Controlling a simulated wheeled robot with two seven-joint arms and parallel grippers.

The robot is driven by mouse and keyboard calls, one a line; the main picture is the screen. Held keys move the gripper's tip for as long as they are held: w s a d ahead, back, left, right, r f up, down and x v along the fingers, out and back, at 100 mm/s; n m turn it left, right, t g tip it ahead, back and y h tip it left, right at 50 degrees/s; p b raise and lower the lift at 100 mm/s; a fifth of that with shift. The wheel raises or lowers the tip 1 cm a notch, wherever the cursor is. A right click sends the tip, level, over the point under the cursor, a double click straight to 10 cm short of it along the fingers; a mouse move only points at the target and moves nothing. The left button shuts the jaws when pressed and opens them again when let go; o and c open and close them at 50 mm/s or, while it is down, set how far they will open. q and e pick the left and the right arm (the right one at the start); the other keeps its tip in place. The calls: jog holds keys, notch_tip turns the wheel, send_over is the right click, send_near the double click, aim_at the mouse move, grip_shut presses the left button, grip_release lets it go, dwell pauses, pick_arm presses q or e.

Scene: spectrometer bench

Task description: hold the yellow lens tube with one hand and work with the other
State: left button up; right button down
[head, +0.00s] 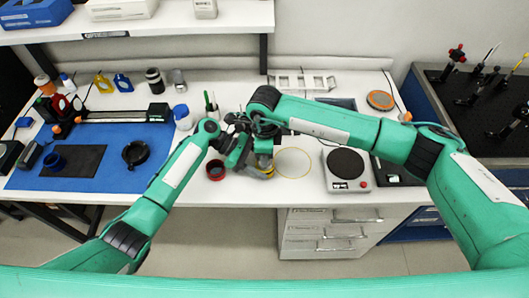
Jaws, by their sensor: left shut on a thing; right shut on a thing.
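The yellow lens tube (264,161) shows only in part, low in the middle of the white bench, among the grippers. My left gripper (257,170) reaches in from the left, and its grey fingers are shut on the yellow lens tube. My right gripper (262,144) comes down from above, close against the left one. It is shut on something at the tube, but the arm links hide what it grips. Whether the tube touches the bench is hidden too.
A dark red ring-shaped part (215,170) stands just left of the grippers. The blue mat (100,182) with a black ring (136,153) is at left. The bench's front edge is close.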

jog(key=shift+m, duration=1.3)
jog(key=shift+r, duration=0.9)
jog(key=shift+r, duration=0.1)
jog(key=shift+r, duration=2.45)
pick_arm(q)
jog(key=o, duration=0.8)
jog(key=shift+o, duration=0.2)
jog(key=v, duration=1.2)
jog(key=shift+f, duration=0.1)
